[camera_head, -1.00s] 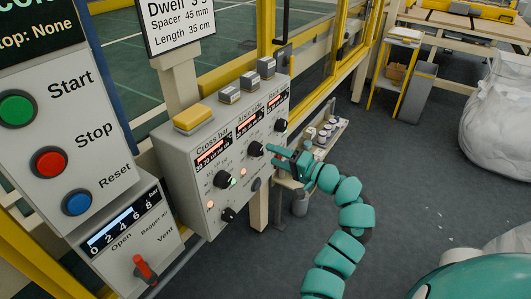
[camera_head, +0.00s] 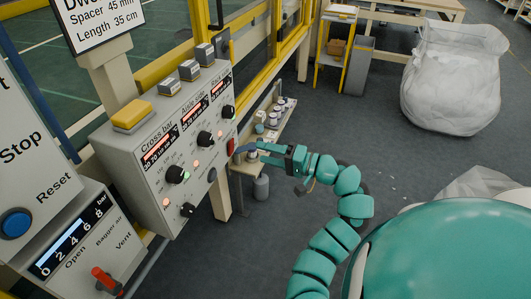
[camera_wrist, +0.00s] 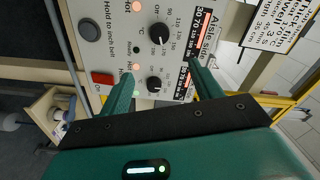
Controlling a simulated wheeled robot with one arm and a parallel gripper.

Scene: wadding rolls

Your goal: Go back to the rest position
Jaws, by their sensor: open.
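My teal arm reaches out from the lower right in the head view. My gripper (camera_head: 247,152) is in front of the right end of the grey control panel (camera_head: 150,200), near its red switch (camera_head: 230,147). In the wrist view my gripper (camera_wrist: 162,75) is open and empty, its two teal fingers apart. A black knob (camera_wrist: 155,85) of the panel shows between the fingers. I cannot tell from the views whether a fingertip touches the panel.
A small shelf with cups (camera_head: 270,120) stands just behind the gripper. Start/stop and pressure boxes (camera_head: 75,245) are at the left. A white bag (camera_head: 450,85) stands on the floor at the back right. The grey floor (camera_head: 330,125) between is mostly clear.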

